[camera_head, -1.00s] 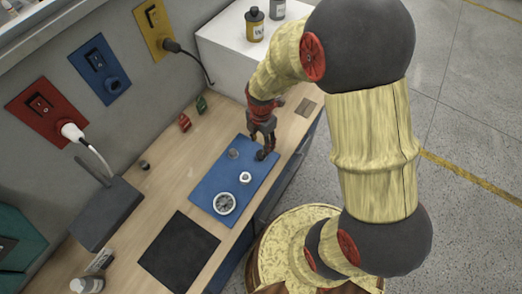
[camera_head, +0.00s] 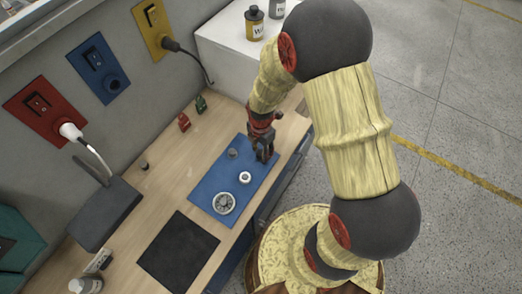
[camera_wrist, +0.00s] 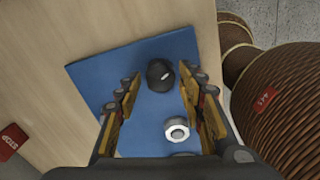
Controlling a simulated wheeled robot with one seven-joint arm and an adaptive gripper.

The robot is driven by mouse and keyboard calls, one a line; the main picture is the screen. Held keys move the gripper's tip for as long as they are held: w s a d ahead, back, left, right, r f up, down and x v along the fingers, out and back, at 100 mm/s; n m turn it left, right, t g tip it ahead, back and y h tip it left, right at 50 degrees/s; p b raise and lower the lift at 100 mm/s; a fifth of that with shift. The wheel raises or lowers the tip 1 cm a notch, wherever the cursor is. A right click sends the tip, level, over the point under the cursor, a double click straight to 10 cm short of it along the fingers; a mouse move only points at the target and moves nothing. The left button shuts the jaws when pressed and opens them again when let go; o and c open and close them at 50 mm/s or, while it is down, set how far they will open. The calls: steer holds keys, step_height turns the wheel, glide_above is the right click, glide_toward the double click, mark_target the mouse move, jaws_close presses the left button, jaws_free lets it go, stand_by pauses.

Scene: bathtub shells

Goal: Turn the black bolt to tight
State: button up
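The black bolt (camera_wrist: 159,73) stands on the blue mat (camera_wrist: 98,72) in the wrist view, with a short white mark on its round top. My gripper (camera_wrist: 158,84) is open, its two fingers on either side of the bolt in that view; I see no contact, and the height gap is hard to judge. In the head view my gripper (camera_head: 264,155) points down over the right part of the blue mat (camera_head: 209,187), and its fingers mostly hide the bolt there.
A white ring-like piece (camera_head: 245,178), a grey round piece (camera_head: 233,153) and a dial (camera_head: 224,203) are on the mat. A black square pad (camera_head: 178,251) lies nearer. Small red (camera_head: 184,122) and green (camera_head: 201,104) blocks stand by the wall. A white box (camera_head: 226,53) stands beyond.

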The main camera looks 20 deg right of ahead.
steer(key=c, duration=0.9)
steer(key=shift+m, duration=0.3)
